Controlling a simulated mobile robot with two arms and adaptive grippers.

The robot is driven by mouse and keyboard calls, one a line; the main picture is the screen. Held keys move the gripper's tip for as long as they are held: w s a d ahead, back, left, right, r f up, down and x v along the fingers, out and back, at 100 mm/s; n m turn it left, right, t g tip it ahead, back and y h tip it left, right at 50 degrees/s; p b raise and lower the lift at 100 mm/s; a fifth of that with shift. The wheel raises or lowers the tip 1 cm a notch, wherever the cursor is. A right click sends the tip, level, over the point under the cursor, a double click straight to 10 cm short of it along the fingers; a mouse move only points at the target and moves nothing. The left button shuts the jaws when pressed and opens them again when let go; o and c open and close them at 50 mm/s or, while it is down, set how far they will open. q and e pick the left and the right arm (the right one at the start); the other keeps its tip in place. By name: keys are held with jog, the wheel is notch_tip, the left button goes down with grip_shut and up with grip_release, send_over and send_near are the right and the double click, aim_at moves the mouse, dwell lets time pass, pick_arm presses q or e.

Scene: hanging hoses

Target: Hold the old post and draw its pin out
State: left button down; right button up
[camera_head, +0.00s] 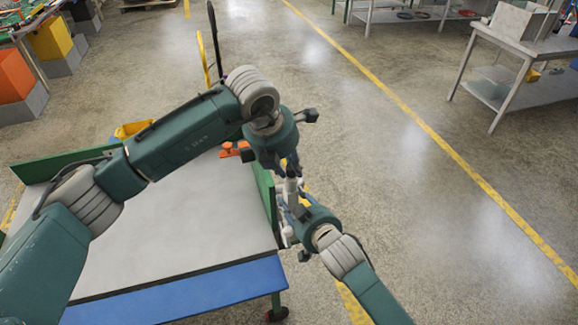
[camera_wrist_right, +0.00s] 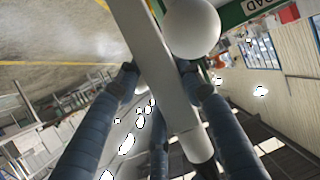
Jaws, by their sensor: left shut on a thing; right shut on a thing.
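A pale grey post (camera_head: 291,187) stands at the right edge of the table, mostly hidden by my two grippers. In the right wrist view the post (camera_wrist_right: 150,62) runs slantwise between my fingers, with a round white knob (camera_wrist_right: 191,27) beside it. My left gripper (camera_head: 292,170) points down from above and is shut on the upper part of the post. My right gripper (camera_head: 290,200) is just below, shut on the post; its dark fingers (camera_wrist_right: 158,73) lie on both sides of it. I cannot make out the pin apart from the post.
The floor to the right is open up to a metal bench (camera_head: 530,50).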

aim_at(291, 168)
pick_arm(q)
jog(key=shift+d+r, duration=0.2)
jog(key=shift+r, duration=0.3)
pick_arm(e)
jog(key=shift+s+a, duration=0.1)
jog(key=shift+a, duration=0.05)
pick_arm(q)
jog(key=shift+r, duration=1.15)
jog(key=shift+a+r, duration=0.15)
jog(key=shift+r, duration=1.5)
jog(key=shift+r, duration=1.5)
pick_arm(e)
jog(key=o, duration=1.4)
